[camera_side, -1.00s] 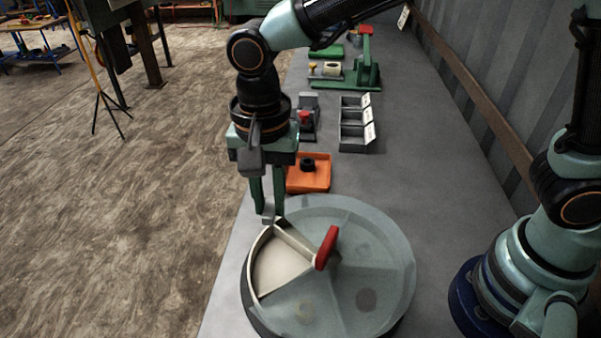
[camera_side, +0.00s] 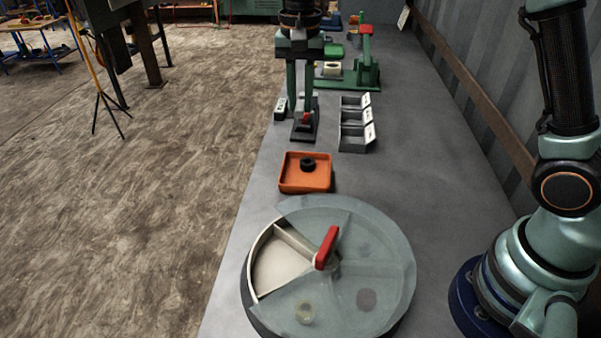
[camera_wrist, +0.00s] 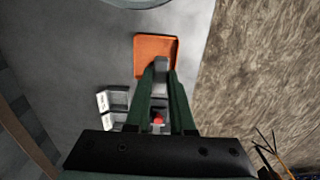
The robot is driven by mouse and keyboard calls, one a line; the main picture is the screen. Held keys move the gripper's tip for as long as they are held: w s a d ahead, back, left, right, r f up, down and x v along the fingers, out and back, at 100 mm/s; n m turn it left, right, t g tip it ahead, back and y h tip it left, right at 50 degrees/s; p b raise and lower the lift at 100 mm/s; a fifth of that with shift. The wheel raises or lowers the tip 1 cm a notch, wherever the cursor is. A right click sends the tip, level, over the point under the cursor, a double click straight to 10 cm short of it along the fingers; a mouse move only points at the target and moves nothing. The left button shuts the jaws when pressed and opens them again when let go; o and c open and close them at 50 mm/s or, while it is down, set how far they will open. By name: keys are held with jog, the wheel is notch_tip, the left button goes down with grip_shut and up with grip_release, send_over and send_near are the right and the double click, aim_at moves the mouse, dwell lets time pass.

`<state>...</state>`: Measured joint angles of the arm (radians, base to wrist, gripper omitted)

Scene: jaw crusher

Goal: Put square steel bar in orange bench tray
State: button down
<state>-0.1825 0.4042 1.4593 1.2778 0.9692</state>
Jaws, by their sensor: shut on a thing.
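My gripper (camera_side: 300,93) is shut on the square steel bar, a small grey block seen at the fingertips in the wrist view (camera_wrist: 162,64). In the side view my gripper hangs beyond the orange bench tray, over the area of a small grey device, and the bar is hard to make out against it. The orange bench tray (camera_side: 290,186) lies on the bench nearer the side camera, with a black ring (camera_side: 308,164) in it. In the wrist view the tray (camera_wrist: 144,44) shows past the fingertips, partly covered by the bar.
A round sectored container (camera_side: 390,255) with a clear cover, a red handle (camera_side: 327,246) and one open, empty sector stands in front of the tray. The grey device (camera_side: 303,133) with a red part and a labelled grey bin rack (camera_side: 353,143) stand behind it. A green press (camera_side: 367,70) is farther back.

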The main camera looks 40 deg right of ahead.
aim_at(305, 183)
jog(key=shift+w+d, duration=0.35)
jog(key=shift+d, duration=0.4)
jog(key=shift+w+d+f, duration=0.1)
jog(key=shift+d+f, duration=0.2)
notch_tip(305, 183, down, 20)
jog(key=shift+r, duration=0.2)
jog(key=shift+f, duration=0.15)
jog(key=c, duration=0.8)
grip_release()
jog(key=shift+o, duration=0.2)
